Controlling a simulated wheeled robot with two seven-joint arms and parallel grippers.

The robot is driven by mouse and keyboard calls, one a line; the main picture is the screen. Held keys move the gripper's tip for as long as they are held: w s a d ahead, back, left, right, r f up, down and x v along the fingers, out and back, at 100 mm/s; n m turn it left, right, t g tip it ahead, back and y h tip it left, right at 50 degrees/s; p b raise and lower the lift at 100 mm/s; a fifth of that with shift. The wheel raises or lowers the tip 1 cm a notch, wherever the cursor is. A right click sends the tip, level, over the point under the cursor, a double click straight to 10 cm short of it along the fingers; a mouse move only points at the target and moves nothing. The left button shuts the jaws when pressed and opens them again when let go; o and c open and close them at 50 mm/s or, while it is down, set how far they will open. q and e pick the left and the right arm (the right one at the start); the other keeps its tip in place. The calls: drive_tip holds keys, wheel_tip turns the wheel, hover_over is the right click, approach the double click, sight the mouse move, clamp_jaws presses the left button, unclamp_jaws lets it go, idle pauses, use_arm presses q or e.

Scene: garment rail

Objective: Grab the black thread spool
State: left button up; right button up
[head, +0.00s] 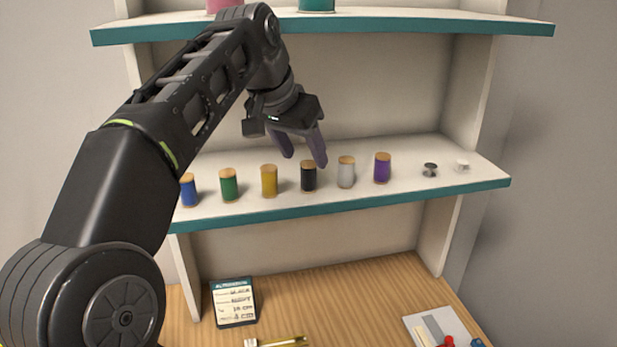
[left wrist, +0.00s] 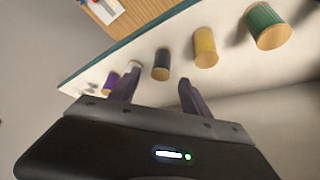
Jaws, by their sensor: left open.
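The black thread spool (head: 308,178) stands upright on the middle shelf, between the yellow spool (head: 269,181) and the grey spool (head: 346,172). My left gripper (head: 303,162) is open just above and behind it in the head view, with one fingertip overlapping the spool's top edge. In the left wrist view the black spool (left wrist: 161,65) shows between and beyond the two open fingers (left wrist: 157,90). Nothing is held. Whether a finger touches the spool cannot be told. My right gripper is not in view.
Blue (head: 188,190), green (head: 228,185) and purple (head: 382,168) spools stand in the same row. Two small bobbins (head: 430,170) sit at the shelf's right. The upper shelf (head: 420,22) overhangs.

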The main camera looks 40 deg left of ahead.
sight(308, 164)
use_arm(q)
drive_tip(key=x, duration=0.4)
drive_tip(key=shift+w+a+f, duration=0.1)
drive_tip(key=shift+w+f, duration=0.1)
drive_tip(key=shift+c, duration=0.4)
clamp_jaws()
idle(0.4)
